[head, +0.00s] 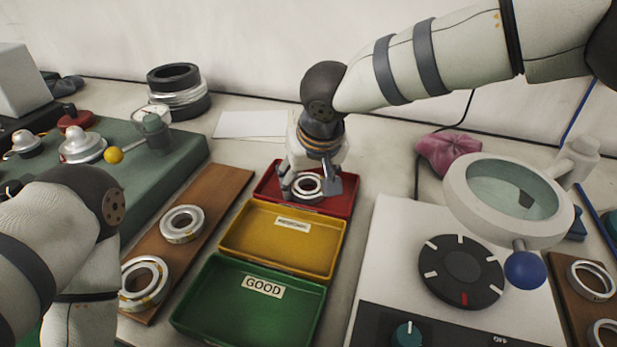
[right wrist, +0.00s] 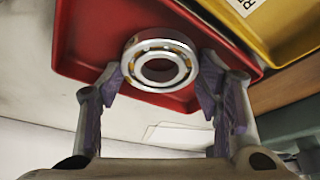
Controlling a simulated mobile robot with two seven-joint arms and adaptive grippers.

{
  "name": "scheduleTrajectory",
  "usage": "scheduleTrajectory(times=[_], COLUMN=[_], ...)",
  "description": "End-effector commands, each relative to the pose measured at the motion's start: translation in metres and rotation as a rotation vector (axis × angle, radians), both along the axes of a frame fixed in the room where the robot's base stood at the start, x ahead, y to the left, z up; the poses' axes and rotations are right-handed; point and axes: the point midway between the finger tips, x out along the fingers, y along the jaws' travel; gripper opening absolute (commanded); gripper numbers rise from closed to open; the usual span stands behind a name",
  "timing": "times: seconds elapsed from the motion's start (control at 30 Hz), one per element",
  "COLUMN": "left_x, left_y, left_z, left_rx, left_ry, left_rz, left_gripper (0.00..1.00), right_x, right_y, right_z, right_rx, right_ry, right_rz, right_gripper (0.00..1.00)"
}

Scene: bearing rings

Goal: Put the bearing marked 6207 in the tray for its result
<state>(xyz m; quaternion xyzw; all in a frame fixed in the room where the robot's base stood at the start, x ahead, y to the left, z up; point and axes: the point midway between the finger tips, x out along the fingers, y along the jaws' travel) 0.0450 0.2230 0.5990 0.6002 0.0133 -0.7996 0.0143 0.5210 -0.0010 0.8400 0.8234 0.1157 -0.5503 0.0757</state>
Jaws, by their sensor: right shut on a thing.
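My right gripper (head: 311,190) is shut on a steel bearing ring (head: 306,193) at the red tray (head: 348,205). The right wrist view shows the bearing (right wrist: 160,83) between both fingertips, with orange marks around its balls and the red tray (right wrist: 100,40) behind it. I cannot tell whether the bearing touches the tray floor. No number can be read on it. The yellow tray (head: 250,246), with a label too small to read, and the green tray (head: 225,318), marked GOOD, stand in front. My left arm enters at the left; its gripper is not visible.
Two bearings (head: 182,224) (head: 146,282) lie on a wooden board (head: 215,190) left of the trays. A white device with a black dial (head: 460,272) and a magnifier (head: 508,200) stands at right. White paper (head: 250,124) lies behind the trays.

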Motion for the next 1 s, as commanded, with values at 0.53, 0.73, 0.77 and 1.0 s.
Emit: scheduleTrajectory(times=[0.53, 0.73, 0.77, 1.0], left_x=[0.0, 0.002, 0.003, 0.013], left_y=[0.0, 0.0, 0.0, 0.0], left_z=[0.0, 0.002, 0.003, 0.013], left_rx=[0.0, 0.0, 0.0, 0.0], left_ry=[0.001, -0.006, -0.01, -0.046], left_rz=[0.0, 0.0, 0.0, 0.0], left_gripper=[0.41, 0.41, 0.41, 0.41], right_x=[0.0, -0.002, -0.004, -0.028], right_y=[0.0, -0.001, -0.001, -0.008], right_z=[-0.002, 0.009, 0.015, 0.078], right_rx=[-0.001, 0.001, 0.001, 0.001], right_ry=[-0.001, -0.004, -0.005, -0.009], right_rz=[0.0, -0.001, -0.001, -0.001], right_gripper=[0.67, 0.67, 0.67, 0.67])
